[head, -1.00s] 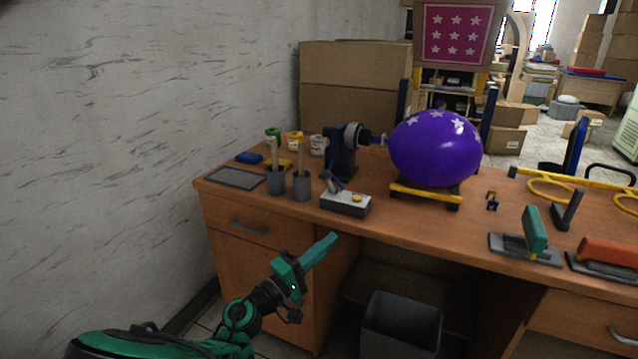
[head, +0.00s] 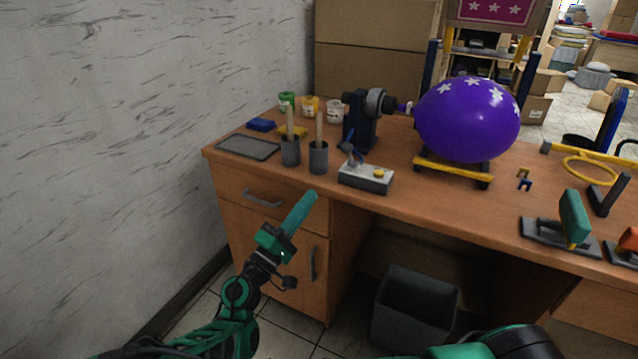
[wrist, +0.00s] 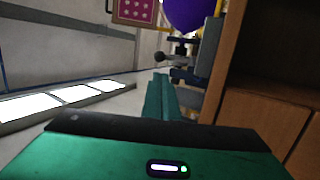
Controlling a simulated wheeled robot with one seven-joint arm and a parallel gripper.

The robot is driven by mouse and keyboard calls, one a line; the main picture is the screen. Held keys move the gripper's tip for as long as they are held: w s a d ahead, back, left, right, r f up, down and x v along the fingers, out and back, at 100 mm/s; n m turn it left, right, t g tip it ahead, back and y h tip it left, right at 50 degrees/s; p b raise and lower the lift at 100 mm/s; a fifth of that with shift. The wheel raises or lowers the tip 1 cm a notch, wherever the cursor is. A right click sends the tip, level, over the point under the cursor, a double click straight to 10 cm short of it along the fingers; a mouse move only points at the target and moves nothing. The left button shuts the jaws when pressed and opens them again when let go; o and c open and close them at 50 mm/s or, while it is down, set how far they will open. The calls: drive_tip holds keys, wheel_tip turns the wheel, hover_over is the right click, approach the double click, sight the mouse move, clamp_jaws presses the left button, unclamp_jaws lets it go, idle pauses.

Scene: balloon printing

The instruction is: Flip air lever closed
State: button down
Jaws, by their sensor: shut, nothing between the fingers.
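Two grey cups with brushes (head: 291,150) stand just left of the box, near a flat grey tray (head: 248,147). The balloon rests over a yellow cradle (head: 453,174). A dark bin (head: 415,310) stands under the desk. Stamps (head: 572,220) lie on the right.

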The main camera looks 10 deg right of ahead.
sight(344, 152)
drive_tip(key=x, duration=1.3)
drive_tip(key=shift+d, duration=0.15)
drive_tip(key=shift+r, duration=0.1)
